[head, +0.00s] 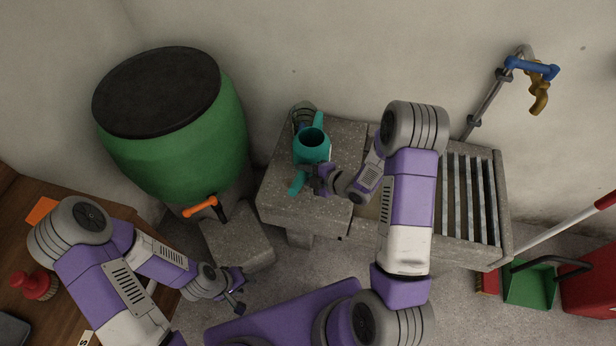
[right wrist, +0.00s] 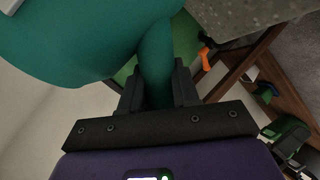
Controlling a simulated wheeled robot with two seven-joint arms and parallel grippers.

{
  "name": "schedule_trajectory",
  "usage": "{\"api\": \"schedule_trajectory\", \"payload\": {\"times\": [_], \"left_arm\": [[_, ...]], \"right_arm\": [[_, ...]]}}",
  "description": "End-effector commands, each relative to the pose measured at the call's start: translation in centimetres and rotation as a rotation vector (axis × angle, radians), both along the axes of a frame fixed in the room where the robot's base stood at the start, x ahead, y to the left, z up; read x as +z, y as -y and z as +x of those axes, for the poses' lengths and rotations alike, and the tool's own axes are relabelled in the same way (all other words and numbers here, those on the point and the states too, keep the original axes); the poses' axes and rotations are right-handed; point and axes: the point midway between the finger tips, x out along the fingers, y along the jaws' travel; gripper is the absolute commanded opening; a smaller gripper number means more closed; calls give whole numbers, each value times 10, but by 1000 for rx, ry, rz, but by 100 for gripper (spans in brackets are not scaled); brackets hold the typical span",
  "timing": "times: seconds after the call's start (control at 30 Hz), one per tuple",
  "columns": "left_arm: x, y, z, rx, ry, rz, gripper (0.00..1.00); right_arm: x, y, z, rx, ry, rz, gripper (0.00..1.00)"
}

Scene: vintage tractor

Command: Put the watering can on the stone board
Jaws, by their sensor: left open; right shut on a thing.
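The teal watering can (head: 312,146) is upright over the left part of the grey stone board (head: 285,208) in the head view. I cannot tell whether its base touches the stone. My right gripper (head: 325,180) is shut on its handle, and the handle (right wrist: 155,70) shows between the fingers in the right wrist view. The can's body (right wrist: 85,35) fills the upper left there, with a stone edge (right wrist: 235,18) beyond. My left gripper (head: 236,290) is open and empty, low and left of the board.
A green barrel (head: 180,160) with a black lid and orange-handled tap (head: 201,207) stands left of the board. A slatted metal rack (head: 470,200) lies to the right, below a blue-handled wall tap (head: 532,68). A wooden bench (head: 15,200) is at far left.

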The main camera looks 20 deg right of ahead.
Motion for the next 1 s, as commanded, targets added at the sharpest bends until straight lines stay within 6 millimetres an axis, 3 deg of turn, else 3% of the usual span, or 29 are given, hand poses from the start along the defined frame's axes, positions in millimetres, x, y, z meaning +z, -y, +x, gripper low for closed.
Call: {"api": "schedule_trajectory", "payload": {"times": [0.1, 0.37, 0.57, 0.93, 0.97, 1.0], "left_arm": [[-10, 0, 0, 0, 0, 0, 43], [-16, 0, 0, 0, 0, 0, 43], [-26, 0, 0, 0, 0, 0, 43], [-29, 0, 0, 0, 0, 0, 43], [-29, 0, 0, 0, 0, 0, 43], [-28, 0, 0, 0, 0, 0, 43]], "right_arm": [[-27, 0, 0, 0, -3, 1, 0], [-49, 0, 0, -1, 1, 0, 0], [-77, 0, 0, -1, 0, -1, 0], [-81, 0, 0, -1, 2, -1, 0], [-82, 0, 0, -2, 0, -1, 32], [-81, 0, 0, -2, 0, -1, 38]]}}
